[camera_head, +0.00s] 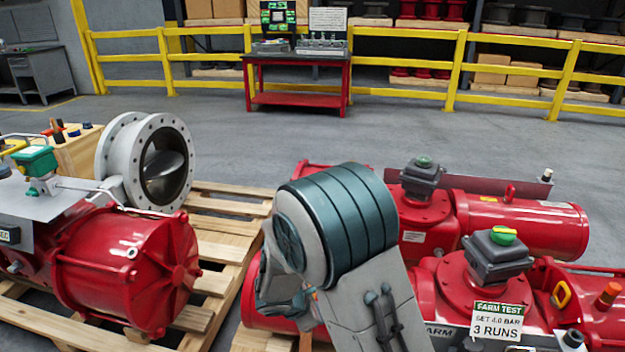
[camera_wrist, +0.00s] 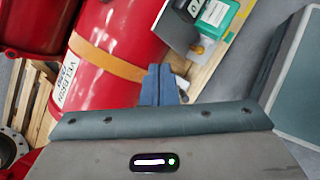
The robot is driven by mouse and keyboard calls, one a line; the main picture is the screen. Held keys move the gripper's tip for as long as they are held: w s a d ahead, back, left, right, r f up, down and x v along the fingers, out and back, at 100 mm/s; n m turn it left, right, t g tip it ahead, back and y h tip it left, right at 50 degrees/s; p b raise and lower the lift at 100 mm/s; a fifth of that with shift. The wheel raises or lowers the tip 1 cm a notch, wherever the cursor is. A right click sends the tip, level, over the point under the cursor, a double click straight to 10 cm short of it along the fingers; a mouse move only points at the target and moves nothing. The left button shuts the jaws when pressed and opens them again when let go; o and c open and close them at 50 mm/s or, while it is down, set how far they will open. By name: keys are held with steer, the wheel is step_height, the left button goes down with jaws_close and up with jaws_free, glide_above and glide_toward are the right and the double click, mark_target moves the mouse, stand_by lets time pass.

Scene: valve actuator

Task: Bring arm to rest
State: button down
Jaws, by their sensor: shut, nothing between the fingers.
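My arm (camera_head: 335,225) rises in the middle of the head view, bent, with its rounded teal and grey joint in front of the red actuators. My gripper's end is hidden behind the arm in the head view. In the wrist view my gripper (camera_wrist: 160,84) shows as two blue-grey fingers shut together, with nothing between them. Behind the fingertips is a red cylinder (camera_wrist: 115,55) with an orange band and a white label. I cannot tell how far the fingers are from it.
Red actuators (camera_head: 500,222) stand close at the right, one with a "FARM TEST" sign (camera_head: 497,321). Another red actuator (camera_head: 125,262) and a flanged valve (camera_head: 150,160) are on the left pallet (camera_head: 228,245). Open floor lies before the yellow railing (camera_head: 456,70) and red bench (camera_head: 297,98).

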steer(key=s+d+r+m+g+p, duration=0.1)
steer(key=s+d+r+m+p, duration=0.1)
steer(key=d+r+m, duration=0.35)
steer(key=s+d+r+m+g+p, duration=0.1)
steer(key=s+d+r+m+p, duration=0.15)
steer(key=r, duration=0.55)
steer(key=s+d+r+m+g+p, duration=0.1)
steer(key=s+d+r+m+p, duration=0.15)
steer(key=r, duration=0.45)
steer(key=s+d+r+m+y+p, duration=0.1)
steer(key=s+r+m+y+p, duration=0.1)
steer(key=s+r+m+p, duration=0.3)
steer(key=s+d+r+m+y+p, duration=0.2)
steer(key=s+r+m, duration=0.4)
steer(key=r, duration=0.6)
steer(key=s+y+p, duration=0.1)
steer(key=s+p, duration=0.1)
steer(key=shift+d+p, duration=0.25)
steer(key=shift+p, duration=0.15)
steer(key=shift+r+m, duration=0.1)
steer(key=shift+m, duration=0.15)
